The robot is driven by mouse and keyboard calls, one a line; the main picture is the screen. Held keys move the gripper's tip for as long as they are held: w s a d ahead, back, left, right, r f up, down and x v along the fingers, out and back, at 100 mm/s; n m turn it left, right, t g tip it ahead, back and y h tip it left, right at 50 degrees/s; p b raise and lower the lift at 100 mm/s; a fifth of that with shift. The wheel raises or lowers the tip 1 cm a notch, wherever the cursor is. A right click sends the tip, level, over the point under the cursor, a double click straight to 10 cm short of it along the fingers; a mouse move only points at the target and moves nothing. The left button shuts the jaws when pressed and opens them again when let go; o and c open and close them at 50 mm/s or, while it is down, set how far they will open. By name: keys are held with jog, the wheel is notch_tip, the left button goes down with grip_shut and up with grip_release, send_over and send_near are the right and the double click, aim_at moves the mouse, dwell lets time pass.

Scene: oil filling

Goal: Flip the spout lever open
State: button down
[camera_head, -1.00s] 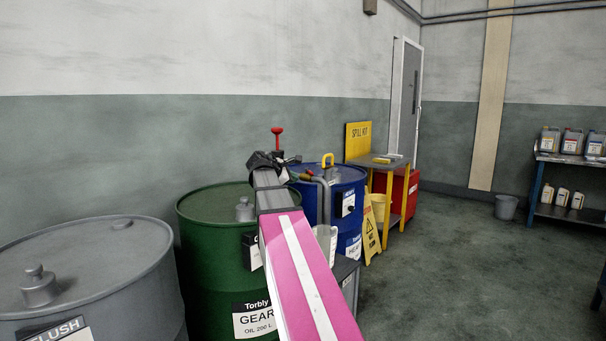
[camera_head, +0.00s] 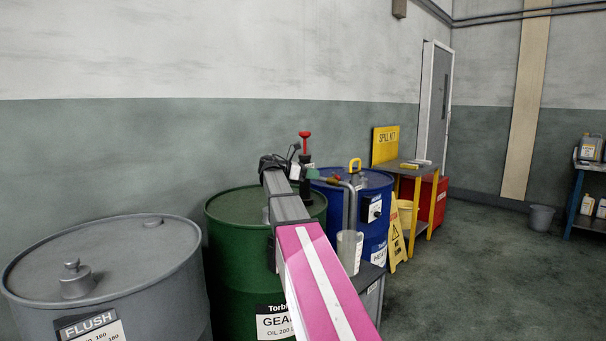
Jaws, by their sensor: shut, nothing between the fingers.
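A pump with a red knob (camera_head: 305,135) on top stands at the blue drum (camera_head: 376,205). Its grey spout pipe (camera_head: 348,204) bends down over a pale translucent jug (camera_head: 349,250). A small orange-brown part by the pipe's top, perhaps the spout lever (camera_head: 333,180), looks roughly level; its exact setting is too small to tell. My gripper (camera_head: 290,160), dark and small at the far end of my pink and grey arm, is shut and empty. In the picture it lies left of the pump and lever; whether it touches anything cannot be told.
A green gear oil drum (camera_head: 235,240) and a grey flush drum (camera_head: 105,260) stand at left. Right of the blue drum are a yellow wet-floor sign (camera_head: 397,235), a spill-kit table (camera_head: 405,168) and a red cabinet (camera_head: 440,200).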

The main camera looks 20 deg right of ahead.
aim_at(338, 176)
jog(key=x, duration=0.6)
jog(key=shift+d+f, duration=0.1)
jog(key=shift+d, duration=0.3)
jog(key=shift+s, duration=0.2)
jog(key=shift+s+d+n+t, duration=0.2)
jog(key=shift+n+t, duration=0.3)
jog(key=shift+t, duration=0.2)
jog(key=shift+s+d+n+t, duration=0.25)
jog(key=shift+n+t, duration=0.25)
jog(key=shift+t, duration=0.2)
jog(key=shift+s+d+n+t, duration=0.2)
jog(key=shift+d+n+t, duration=0.15)
jog(key=shift+n+t, duration=0.45)
jog(key=n+t, duration=0.1)
jog(key=t, duration=0.1)
jog(key=d+n+t, duration=0.1)
jog(key=t, duration=0.1)
jog(key=shift+s+d+n+y, duration=0.1)
jog(key=shift+d+n+y, duration=0.1)
jog(key=shift+n+y, duration=0.15)
jog(key=shift+d, duration=0.45)
jog(key=s+v, duration=0.1)
jog(key=v, duration=1.3)
jog(key=shift+d, duration=0.2)
